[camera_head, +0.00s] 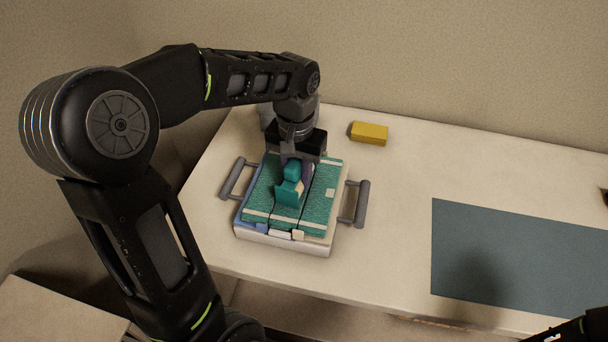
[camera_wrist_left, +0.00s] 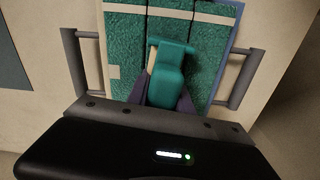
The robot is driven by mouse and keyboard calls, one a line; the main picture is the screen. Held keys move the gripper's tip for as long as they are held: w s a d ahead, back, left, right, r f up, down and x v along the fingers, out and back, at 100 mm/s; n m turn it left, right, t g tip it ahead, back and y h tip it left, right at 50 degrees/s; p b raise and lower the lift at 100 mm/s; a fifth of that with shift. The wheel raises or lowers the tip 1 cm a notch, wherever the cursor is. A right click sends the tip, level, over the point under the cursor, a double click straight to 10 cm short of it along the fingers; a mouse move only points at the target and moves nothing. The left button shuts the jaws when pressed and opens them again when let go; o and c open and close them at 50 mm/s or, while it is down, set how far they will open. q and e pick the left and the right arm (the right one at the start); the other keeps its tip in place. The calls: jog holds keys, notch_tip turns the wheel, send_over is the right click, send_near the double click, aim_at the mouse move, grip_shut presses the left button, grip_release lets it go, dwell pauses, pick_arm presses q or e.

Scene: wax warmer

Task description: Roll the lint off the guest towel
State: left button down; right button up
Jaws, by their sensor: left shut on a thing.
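The green guest towel (camera_head: 319,205) lies folded in strips on a pale tray (camera_head: 285,242) with a grey handle at each side. My left gripper (camera_head: 296,170) is above the towel, pointing down, and is shut on a teal lint roller (camera_head: 289,191). In the left wrist view the roller (camera_wrist_left: 168,80) lies between the fingers, over the towel (camera_wrist_left: 120,55). I cannot tell whether it touches the cloth. A small pale patch (camera_head: 330,193) shows on the towel's right strip. My right gripper is out of view; only a dark piece of my right arm shows at the bottom right corner.
A yellow block (camera_head: 370,134) lies behind the tray, near the table's back edge. A blue-grey mat (camera_head: 520,260) covers the right part of the table (camera_head: 395,190). The table between tray and mat is clear. The tray handles (camera_head: 357,204) stick out sideways.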

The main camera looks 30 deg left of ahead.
pick_arm(q)
jog(key=shift+s+a, duration=0.25)
jog(key=shift+a, duration=0.45)
jog(key=shift+s+a, duration=0.25)
jog(key=shift+a, duration=0.4)
jog(key=shift+d, duration=0.1)
jog(key=shift+w+d, duration=0.25)
jog(key=shift+d, duration=0.45)
jog(key=shift+w+d, duration=0.25)
jog(key=shift+d, duration=0.5)
jog(key=shift+w+d, duration=0.25)
jog(key=shift+d, duration=0.45)
notch_tip(320, 180, up, 7)
jog(key=p, duration=0.5)
